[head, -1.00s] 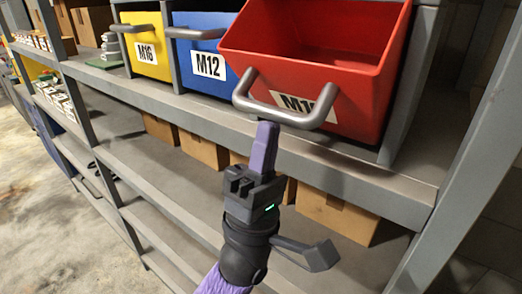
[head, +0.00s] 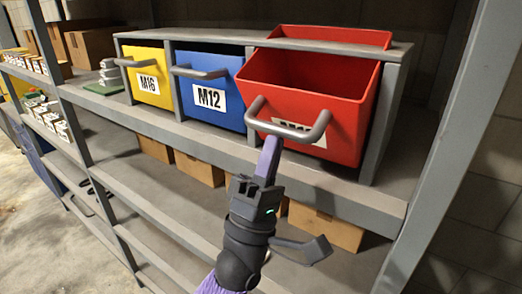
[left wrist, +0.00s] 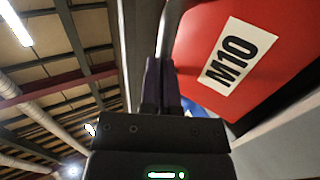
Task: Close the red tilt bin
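The red tilt bin (head: 345,125) is tipped forward out of the shelf frame, its open top showing. Its grey bar handle (head: 290,130) crosses the front and partly covers the label. My left gripper (head: 268,157) comes up from below, its purple fingertips at the underside of the handle, left of its middle. In the left wrist view, the fingers (left wrist: 161,85) lie close together beside the handle (left wrist: 172,25), with the red bin front (left wrist: 290,50) and its M10 label to the right. The exact contact at the tips is hard to see. My right gripper is not in view.
A blue bin (head: 210,115) marked M12 and a yellow bin (head: 151,85) marked M16 sit to the left in the same frame. The grey shelf edge (head: 350,198) runs below the bins. Cardboard boxes (head: 199,169) stand on the shelf underneath. A grey post (head: 440,165) rises at right.

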